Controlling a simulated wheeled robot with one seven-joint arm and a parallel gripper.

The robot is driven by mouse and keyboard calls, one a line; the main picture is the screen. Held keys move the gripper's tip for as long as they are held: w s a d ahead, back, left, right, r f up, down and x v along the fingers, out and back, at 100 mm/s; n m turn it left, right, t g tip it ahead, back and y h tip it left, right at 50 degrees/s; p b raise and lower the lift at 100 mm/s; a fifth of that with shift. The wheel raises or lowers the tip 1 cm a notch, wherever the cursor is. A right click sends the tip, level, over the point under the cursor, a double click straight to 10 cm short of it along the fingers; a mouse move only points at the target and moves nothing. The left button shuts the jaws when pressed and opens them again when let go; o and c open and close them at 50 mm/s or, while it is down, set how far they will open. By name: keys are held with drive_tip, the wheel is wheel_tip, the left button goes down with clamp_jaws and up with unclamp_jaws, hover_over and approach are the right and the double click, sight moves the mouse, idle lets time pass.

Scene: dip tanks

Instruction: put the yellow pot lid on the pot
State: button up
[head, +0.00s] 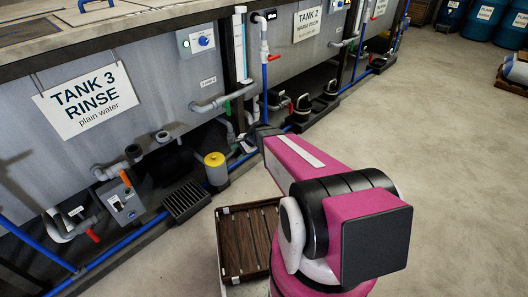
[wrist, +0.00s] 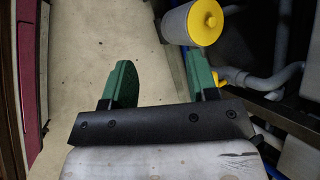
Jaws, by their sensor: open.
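The yellow pot lid (head: 214,158), with a small knob, shows on top of a grey cylindrical pot (head: 217,176) standing on the floor by the tanks. In the wrist view the yellow lid (wrist: 204,23) faces the camera at the end of the grey pot (wrist: 174,25). I cannot tell how tightly it is seated. My gripper (wrist: 160,80) is open, its two green fingers wide apart with nothing between them. The lid and pot are beyond the fingertips, nearer the right finger, and apart from it. In the head view my arm hides most of the gripper.
A dark slatted crate (head: 247,240) stands on the floor in front of my arm. A black ribbed box (head: 187,203) and a grey switch box (head: 122,203) are left of the pot. Blue and grey pipes run along the tank bases. Open floor (head: 445,150) lies to the right.

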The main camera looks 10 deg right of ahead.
drive_tip(key=s+d+r+n+g+h, duration=0.1)
drive_tip(key=s+d+r+n+h, duration=0.2)
drive_tip(key=s+d+r+n, duration=0.2)
drive_tip(key=s+d+r+n+g+h, duration=0.1)
drive_tip(key=s+d+r+n+h, duration=0.3)
drive_tip(key=s, duration=0.6)
wheel_tip(320, 180, up, 4)
drive_tip(key=d+n, duration=0.1)
drive_tip(key=n, duration=0.1)
drive_tip(key=shift+s+d+f+n, duration=0.15)
drive_tip(key=shift+s+f+n, duration=0.05)
drive_tip(key=shift+s+n, duration=0.15)
drive_tip(key=shift+c, duration=0.3)
